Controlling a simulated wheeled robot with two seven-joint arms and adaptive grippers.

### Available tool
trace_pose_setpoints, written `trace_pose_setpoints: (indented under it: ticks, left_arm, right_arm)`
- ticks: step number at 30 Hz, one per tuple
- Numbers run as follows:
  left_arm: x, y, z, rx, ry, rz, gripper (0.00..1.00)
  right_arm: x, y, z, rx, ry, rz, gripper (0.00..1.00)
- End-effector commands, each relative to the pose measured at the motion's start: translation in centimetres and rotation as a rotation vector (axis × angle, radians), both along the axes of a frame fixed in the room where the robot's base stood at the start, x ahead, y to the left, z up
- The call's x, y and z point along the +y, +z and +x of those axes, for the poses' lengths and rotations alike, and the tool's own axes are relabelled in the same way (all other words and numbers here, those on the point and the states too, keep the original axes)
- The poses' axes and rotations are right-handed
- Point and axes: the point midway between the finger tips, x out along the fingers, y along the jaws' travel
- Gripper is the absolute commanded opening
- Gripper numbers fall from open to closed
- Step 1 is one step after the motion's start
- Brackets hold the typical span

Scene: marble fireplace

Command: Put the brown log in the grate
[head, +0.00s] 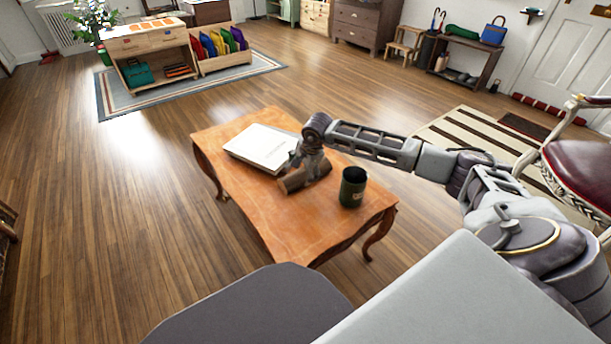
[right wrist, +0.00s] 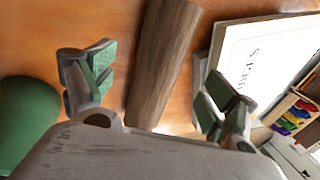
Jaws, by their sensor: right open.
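The brown log (head: 300,179) lies on the orange-brown wooden table (head: 290,228), between a white book and a dark green mug. My right gripper (head: 307,168) is above the log and hides part of it in the head view. In the right wrist view the log (right wrist: 164,60) runs between the two green-padded fingertips of my right gripper (right wrist: 160,85). The fingers are open and stand apart from the log on both sides. My left gripper is not in view. I cannot make out the grate in these frames.
The white book (head: 263,147) lies close to the log, and the green mug (head: 353,187) stands at the log's other side. A red-seated chair (head: 585,170) is at the right. The wooden floor (head: 100,210) left of the table is clear.

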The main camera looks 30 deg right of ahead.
Motion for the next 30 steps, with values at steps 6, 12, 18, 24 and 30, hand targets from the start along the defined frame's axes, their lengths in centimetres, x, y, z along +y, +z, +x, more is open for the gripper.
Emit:
trace_pose_setpoints:
  ticks: [6,12,18,24,30]
  left_arm:
    - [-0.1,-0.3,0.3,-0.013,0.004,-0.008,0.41]
    - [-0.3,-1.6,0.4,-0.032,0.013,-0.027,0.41]
    - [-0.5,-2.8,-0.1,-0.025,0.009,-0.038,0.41]
    - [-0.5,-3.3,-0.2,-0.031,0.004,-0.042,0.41]
    - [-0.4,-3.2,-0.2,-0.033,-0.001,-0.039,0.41]
  right_arm:
    - [0.0,-0.7,0.2,0.0,-0.001,0.0,0.86]
    - [0.0,-2.1,0.8,0.0,-0.001,0.001,0.86]
    - [0.0,-3.7,1.4,0.001,-0.001,0.001,0.86]
    - [0.0,-4.8,1.8,0.001,-0.001,0.0,0.86]
    - [0.0,-4.8,1.9,0.0,0.0,0.0,0.86]
